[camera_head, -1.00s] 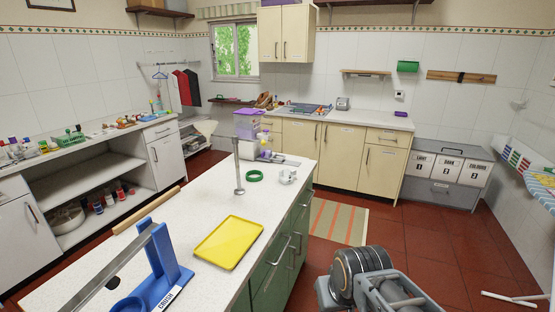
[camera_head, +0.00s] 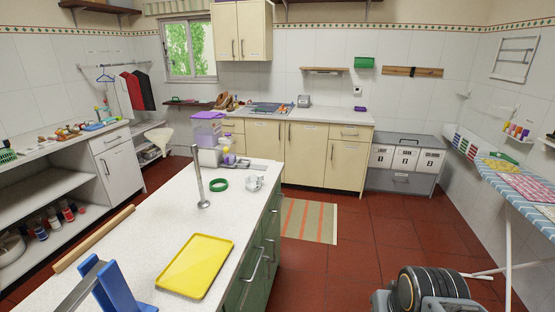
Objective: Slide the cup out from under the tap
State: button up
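A drinks dispenser (camera_head: 207,132) with a purple lid and a clear purple-tinted tank stands at the far end of the white island counter (camera_head: 150,222). Small purple, yellow and white items (camera_head: 229,157) sit close against its front right side. They are too small to tell which is the tap and which is a cup. A small whitish cup-like object (camera_head: 254,183) stands apart on the counter, nearer to me, by the right edge.
A green ring (camera_head: 219,184), a grey metal post (camera_head: 200,180), a yellow tray (camera_head: 196,265), a rolling pin (camera_head: 94,238) and a blue stand (camera_head: 112,288) are on the island. Red floor is open to its right, with a striped rug (camera_head: 309,220). An ironing board (camera_head: 515,184) stands at right.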

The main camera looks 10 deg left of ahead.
aim_at(221, 164)
jog(key=z, duration=0.15)
jog(key=i, duration=3.7)
jog(key=u, duration=3.4)
